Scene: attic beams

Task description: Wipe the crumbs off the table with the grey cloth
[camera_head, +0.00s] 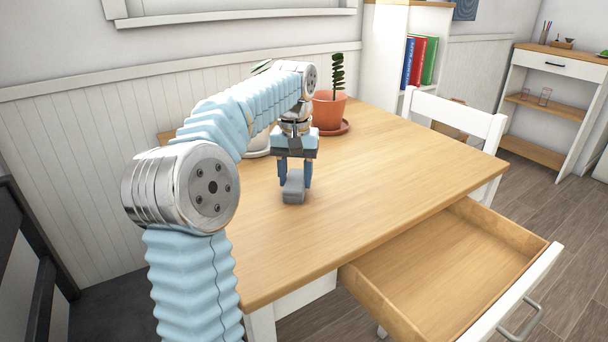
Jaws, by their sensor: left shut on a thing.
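My left gripper (293,174) points down over the far left part of the wooden table (390,190). It is shut on the grey cloth (293,187), a small folded block between its fingers. The cloth is at the tabletop; whether it touches the wood I cannot tell for certain. I see no crumbs on the bare part of the table. My left arm hides part of the table's left side. My right gripper is not in view.
A terracotta pot (329,108) with a plant stands on a saucer behind the gripper. A pale pot, partly hidden, is behind my arm. An empty drawer (450,275) is pulled out at the front right. A white chair (455,115) stands at the far right side.

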